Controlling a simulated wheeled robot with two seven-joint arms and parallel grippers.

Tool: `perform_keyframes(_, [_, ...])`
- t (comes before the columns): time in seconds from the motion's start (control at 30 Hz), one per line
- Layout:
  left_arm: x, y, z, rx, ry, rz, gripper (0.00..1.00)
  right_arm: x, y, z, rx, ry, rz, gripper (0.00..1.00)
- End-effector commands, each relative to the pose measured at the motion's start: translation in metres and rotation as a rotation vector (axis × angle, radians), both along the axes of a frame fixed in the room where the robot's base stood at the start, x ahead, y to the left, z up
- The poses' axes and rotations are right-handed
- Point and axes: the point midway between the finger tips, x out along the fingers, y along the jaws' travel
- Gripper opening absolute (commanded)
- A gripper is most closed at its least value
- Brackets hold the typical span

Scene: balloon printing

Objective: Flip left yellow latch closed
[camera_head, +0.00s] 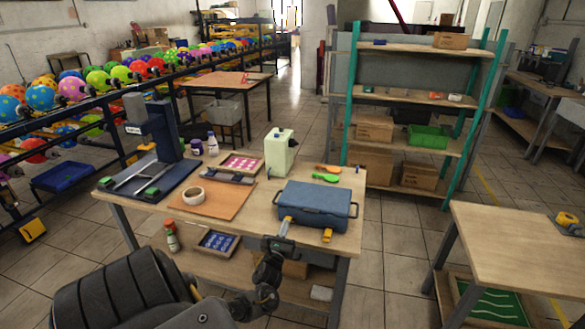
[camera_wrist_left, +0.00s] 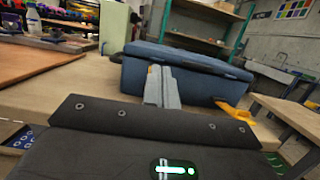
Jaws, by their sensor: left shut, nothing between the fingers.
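The blue case (camera_head: 318,205) sits with its lid down at the front right of the table. Its right yellow latch (camera_head: 327,236) sticks out from the front face; it also shows in the left wrist view (camera_wrist_left: 236,112), hanging outward. My left gripper (camera_head: 284,228) is shut and empty at the left part of the case front. In the left wrist view its grey fingertips (camera_wrist_left: 161,84) stand together in front of the case front (camera_wrist_left: 185,78). My right gripper is not in view.
On the wooden table (camera_head: 262,240) stand a pale green canister (camera_head: 279,152), a tape roll (camera_head: 193,195) on an orange board, a framed pink print (camera_head: 241,163) and a dark press (camera_head: 152,130). A green-posted shelf (camera_head: 425,97) stands behind.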

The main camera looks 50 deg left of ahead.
Motion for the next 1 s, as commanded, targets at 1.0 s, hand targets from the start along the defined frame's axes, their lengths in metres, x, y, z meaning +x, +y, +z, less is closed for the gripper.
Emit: perform_keyframes(1.0, [0.044, 0.026, 0.042, 0.001, 0.0, -0.004, 0.0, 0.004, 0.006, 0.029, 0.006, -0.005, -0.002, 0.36])
